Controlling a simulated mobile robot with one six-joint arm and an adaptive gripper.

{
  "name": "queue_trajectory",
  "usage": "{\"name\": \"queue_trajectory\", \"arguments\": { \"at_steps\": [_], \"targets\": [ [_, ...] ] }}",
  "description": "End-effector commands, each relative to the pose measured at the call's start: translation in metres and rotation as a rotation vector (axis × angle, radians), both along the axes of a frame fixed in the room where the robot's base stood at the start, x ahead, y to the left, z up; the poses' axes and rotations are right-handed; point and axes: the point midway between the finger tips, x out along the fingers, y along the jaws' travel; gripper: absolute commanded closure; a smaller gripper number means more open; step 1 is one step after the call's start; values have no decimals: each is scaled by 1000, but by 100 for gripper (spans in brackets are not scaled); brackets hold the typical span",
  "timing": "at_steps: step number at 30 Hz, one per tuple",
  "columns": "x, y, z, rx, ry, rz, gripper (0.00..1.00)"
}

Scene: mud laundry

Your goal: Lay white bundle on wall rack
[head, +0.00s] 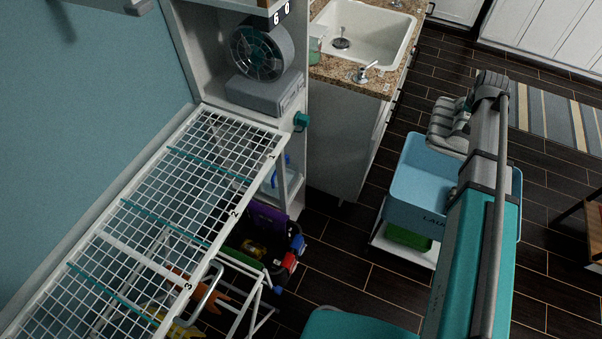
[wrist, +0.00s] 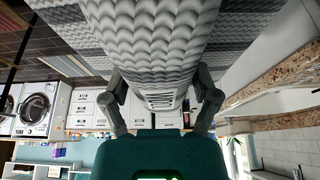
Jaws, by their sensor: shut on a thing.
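The white bundle (wrist: 155,40) is a thick quilted roll with grey bands, and it fills the top of the wrist view. My gripper (wrist: 160,92) is shut on it, with one finger on each side. The gripper's fingers are hard to make out there. The wall rack (head: 172,190) is a white wire grid along the left wall. Teal bars divide it into sections numbered 1, 2 and 3. Its visible top is empty.
A blue tub (head: 414,172) on a white cart stands under the bundle. A shelf unit (head: 298,130) with a fan (head: 262,50) and a counter with a sink (head: 365,35) stand at the back. A dark bin (head: 262,245) sits below the rack. Dark floor lies between.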

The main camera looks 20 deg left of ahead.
Motion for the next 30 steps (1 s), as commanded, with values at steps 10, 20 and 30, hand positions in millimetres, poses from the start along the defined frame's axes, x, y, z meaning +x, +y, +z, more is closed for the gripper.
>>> {"name": "queue_trajectory", "arguments": {
  "at_steps": [10,20,30],
  "targets": [
    [0,0,65,0,-1,0,83],
    [0,0,113,0,-1,0,83],
    [0,0,128,0,-1,0,83]
  ]
}}
